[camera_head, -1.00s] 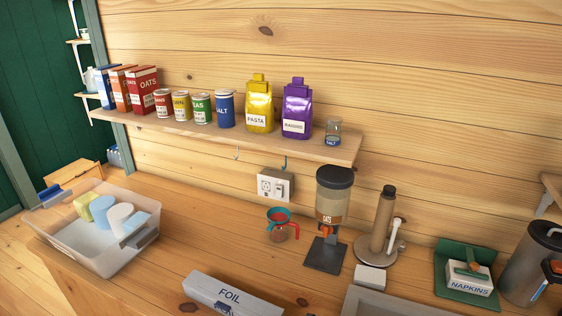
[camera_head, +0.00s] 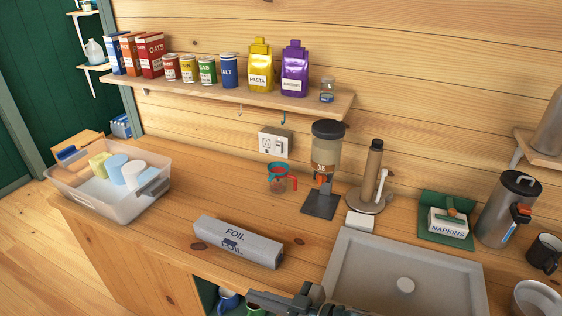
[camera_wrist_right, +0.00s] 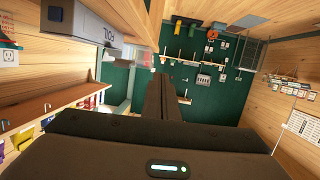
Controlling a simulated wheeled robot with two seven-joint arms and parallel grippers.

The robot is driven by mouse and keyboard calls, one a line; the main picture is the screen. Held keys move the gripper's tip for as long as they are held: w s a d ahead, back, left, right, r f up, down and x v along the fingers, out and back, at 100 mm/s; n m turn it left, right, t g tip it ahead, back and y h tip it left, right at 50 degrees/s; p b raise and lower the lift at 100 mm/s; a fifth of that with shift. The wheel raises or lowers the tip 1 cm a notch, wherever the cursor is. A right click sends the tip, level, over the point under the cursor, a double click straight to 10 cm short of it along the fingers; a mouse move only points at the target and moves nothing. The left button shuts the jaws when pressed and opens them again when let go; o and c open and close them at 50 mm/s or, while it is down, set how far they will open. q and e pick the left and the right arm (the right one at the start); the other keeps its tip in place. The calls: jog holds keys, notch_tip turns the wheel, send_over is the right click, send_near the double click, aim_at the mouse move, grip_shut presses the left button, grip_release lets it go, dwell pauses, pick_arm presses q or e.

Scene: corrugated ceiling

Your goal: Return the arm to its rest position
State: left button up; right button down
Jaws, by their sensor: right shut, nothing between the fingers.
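My right gripper (camera_head: 262,298) shows at the bottom edge of the head view, in front of the counter's front edge and left of the sink. In the right wrist view its two dark fingers (camera_wrist_right: 160,98) lie together, shut with nothing between them. Most of the right arm is out of the picture. My left gripper and arm do not show in the frames.
A foil box (camera_head: 237,242) lies on the counter close behind the right gripper; it also shows in the wrist view (camera_wrist_right: 80,20). The sink (camera_head: 350,262) is right of it. A clear bin (camera_head: 120,207) stands at left. Mugs sit on a shelf below the counter.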

jog(key=s+d+f+m+g+h, duration=0.1)
jog(key=s+d+f+m+h, duration=0.3)
jog(key=s+d, duration=0.45)
jog(key=s+d+f+m+g+h, duration=0.1)
jog(key=s+d+f+m+h, duration=0.3)
jog(key=s+d, duration=0.5)
jog(key=s+d+f+m+g+h, duration=0.25)
jog(key=s+d+f+h, duration=0.2)
jog(key=s+d, duration=0.4)
notch_tip(320, 180, down, 35)
jog(key=d+b, duration=0.2)
jog(key=b, duration=0.4)
jog(key=s+d+f+b, duration=0.1)
jog(key=s+f+b, duration=0.1)
jog(key=s+f, duration=0.6)
jog(key=s+d+f+g+h+b, duration=0.1)
jog(key=s+f+b, duration=0.2)
jog(key=s+f, duration=0.6)
notch_tip(320, 180, down, 4)
jog(key=shift+d+f, duration=0.25)
jog(key=shift+d, duration=0.15)
